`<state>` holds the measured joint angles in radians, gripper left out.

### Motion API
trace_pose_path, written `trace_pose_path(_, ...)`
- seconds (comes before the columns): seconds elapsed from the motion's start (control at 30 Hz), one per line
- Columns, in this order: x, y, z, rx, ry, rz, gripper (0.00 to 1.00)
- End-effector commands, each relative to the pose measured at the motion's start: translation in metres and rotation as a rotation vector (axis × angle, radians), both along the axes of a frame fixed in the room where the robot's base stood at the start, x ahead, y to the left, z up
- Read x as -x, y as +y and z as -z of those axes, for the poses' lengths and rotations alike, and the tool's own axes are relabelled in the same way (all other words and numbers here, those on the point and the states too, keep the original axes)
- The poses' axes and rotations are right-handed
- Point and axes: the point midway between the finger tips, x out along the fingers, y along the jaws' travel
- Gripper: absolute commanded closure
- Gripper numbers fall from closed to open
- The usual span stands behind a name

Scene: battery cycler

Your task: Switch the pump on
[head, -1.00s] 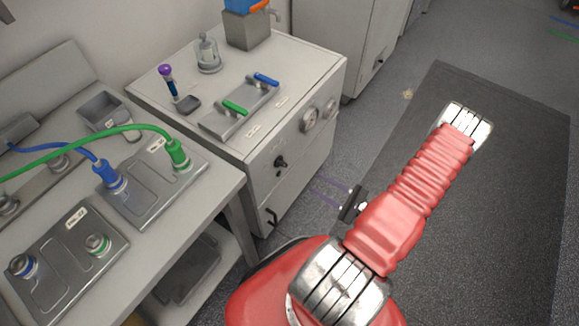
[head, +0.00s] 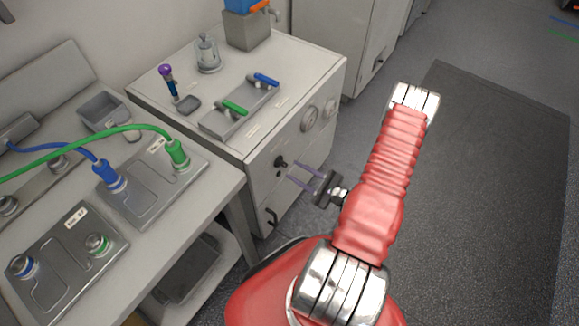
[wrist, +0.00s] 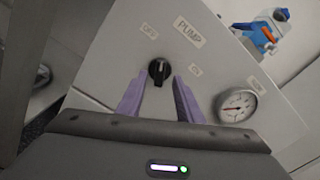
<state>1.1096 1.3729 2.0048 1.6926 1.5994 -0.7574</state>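The pump switch is a black rotary knob (head: 281,163) on the front panel of the grey cabinet. In the wrist view the knob (wrist: 159,71) sits just beyond and between my fingertips, below the PUMP label (wrist: 190,31). An OFF label (wrist: 149,31) lies up and left of it, and an ON label (wrist: 195,71) lies to its right. The knob's exact pointing is too small to tell. My gripper (head: 293,172) is open, with two purple fingers aimed at the knob. In the wrist view the gripper (wrist: 157,84) has a finger on either side, not closed on it.
A round gauge (wrist: 237,105) sits right of the knob. A black handle (head: 272,217) is lower on the cabinet front. Blue and green valve levers (head: 236,107) are on the cabinet top. The bench with cables (head: 120,185) stands at left; floor is clear at right.

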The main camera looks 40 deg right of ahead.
Motion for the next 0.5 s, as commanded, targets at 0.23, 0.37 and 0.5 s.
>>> trace_pose_path(0.23,-0.025,0.009,0.0,0.001,-0.001,-0.003,0.67)
trace_pose_path(0.37,-0.034,0.012,0.0,0.001,-0.001,-0.002,0.67)
trace_pose_path(0.5,-0.038,0.013,0.0,0.001,-0.001,-0.001,0.67)
